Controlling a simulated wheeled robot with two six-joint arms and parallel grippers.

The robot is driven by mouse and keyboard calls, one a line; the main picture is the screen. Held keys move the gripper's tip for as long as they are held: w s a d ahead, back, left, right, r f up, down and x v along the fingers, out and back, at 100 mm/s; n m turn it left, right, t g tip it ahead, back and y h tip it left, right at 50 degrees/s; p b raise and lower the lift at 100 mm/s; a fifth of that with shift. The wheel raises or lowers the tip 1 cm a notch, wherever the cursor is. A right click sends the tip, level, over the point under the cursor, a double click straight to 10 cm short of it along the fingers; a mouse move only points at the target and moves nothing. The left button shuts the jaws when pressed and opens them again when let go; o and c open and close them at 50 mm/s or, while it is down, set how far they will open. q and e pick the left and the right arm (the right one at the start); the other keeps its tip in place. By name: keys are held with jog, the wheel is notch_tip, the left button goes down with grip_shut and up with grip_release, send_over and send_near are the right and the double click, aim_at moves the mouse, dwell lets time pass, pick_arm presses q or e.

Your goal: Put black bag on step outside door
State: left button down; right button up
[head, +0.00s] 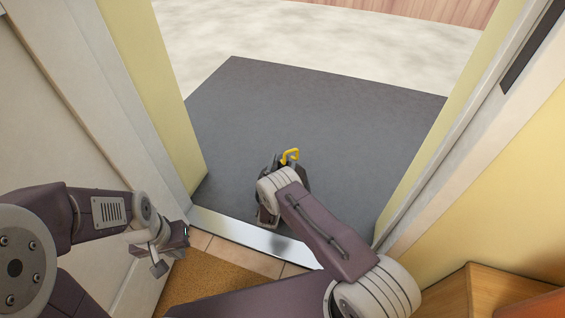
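The grey step (330,100) lies just outside the open doorway. My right arm reaches over the metal threshold, and its gripper (272,190) is low over the near part of the step. A yellow loop (291,156) shows just beyond the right wrist, beside small dark parts. These may belong to the black bag, but the wrist hides most of that spot. I cannot tell whether the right fingers are shut or whether they touch the loop. My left gripper (168,254) is inside the doorway at the left, with its fingers apart and empty.
A metal threshold strip (240,232) crosses the doorway, with floor tiles and a brown doormat (215,280) inside. Door frames stand close on both sides. A wooden cabinet (485,292) is at the lower right. Most of the step and the pale ground (200,35) beyond are clear.

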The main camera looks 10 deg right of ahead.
jog(key=p+v, duration=0.5)
jog(key=v, duration=0.6)
jog(key=s+d+r+m+g+h, duration=0.3)
jog(key=d+r+m+g+h, duration=0.3)
jog(key=d, duration=0.3)
jog(key=s+d+r+m+g+y, duration=0.1)
jog(key=s+d+r+m+g, duration=0.45)
jog(key=s+m+g, duration=0.4)
jog(key=s+a+r+m+g+y, duration=0.2)
jog(key=s+a+m+g+y, duration=0.15)
jog(key=s+m+y, duration=0.45)
jog(key=s+a+r+m+t+y, duration=0.2)
jog(key=a+r+m+t+y, duration=0.1)
jog(key=m, duration=0.5)
notch_tip(320, 180, up, 2)
jog(key=a+y, duration=0.1)
jog(key=a, duration=0.1)
jog(key=shift+a+t+y, duration=0.35)
jog(key=shift+t+y, duration=0.05)
jog(key=shift+s+r, duration=0.15)
jog(key=shift+r, duration=0.05)
